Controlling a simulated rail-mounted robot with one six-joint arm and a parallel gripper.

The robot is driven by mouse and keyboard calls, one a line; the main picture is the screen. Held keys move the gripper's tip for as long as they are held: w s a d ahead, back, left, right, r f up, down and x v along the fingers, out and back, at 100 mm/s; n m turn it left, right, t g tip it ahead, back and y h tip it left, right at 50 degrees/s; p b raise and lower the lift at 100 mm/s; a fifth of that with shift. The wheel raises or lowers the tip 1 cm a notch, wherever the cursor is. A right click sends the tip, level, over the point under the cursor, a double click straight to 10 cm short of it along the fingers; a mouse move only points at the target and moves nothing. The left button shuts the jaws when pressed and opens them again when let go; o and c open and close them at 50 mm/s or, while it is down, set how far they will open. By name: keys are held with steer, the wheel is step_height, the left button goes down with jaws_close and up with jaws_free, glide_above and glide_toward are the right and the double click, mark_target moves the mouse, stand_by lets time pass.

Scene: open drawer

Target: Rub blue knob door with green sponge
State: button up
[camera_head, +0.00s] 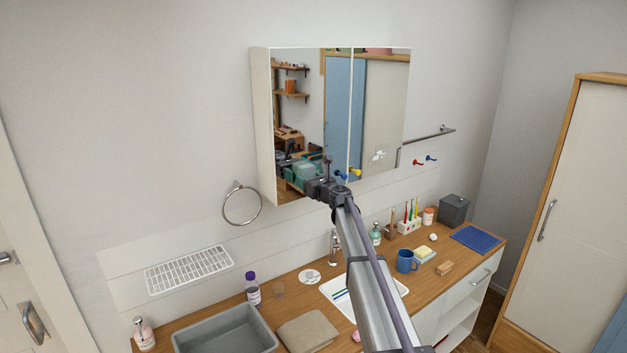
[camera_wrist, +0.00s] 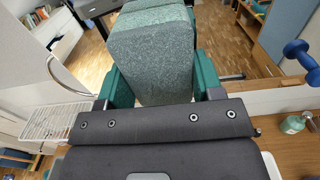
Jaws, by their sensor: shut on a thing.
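The mirror cabinet has two doors. The left mirrored door (camera_head: 309,95) carries the blue knob (camera_head: 341,175) at its lower right corner. The knob also shows at the right of the wrist view (camera_wrist: 301,53). My gripper (camera_head: 308,181) is at the lower part of this door, left of the knob, shut on the green sponge (camera_wrist: 150,65). The sponge (camera_head: 305,172) sits between the fingers, its far end facing the mirror. In the wrist view that end meets its reflection closely; I cannot tell whether it presses on the glass.
The right door (camera_head: 380,110) has a yellow knob (camera_head: 355,172). A towel ring (camera_head: 242,204) hangs at the left. Below are a wooden counter (camera_head: 295,290), grey basin (camera_head: 225,330), faucet (camera_head: 334,247), blue mug (camera_head: 405,261) and bottles. The wall between ring and cabinet is clear.

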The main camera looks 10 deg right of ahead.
steer(key=shift+s+a, duration=0.25)
steer(key=shift+a, duration=0.3)
steer(key=shift+s+a, duration=0.2)
steer(key=shift+a, duration=0.3)
steer(key=shift+s, duration=0.1)
steer(key=shift+v, duration=2.9)
steer(key=v, duration=0.3)
steer(key=shift+d, duration=0.1)
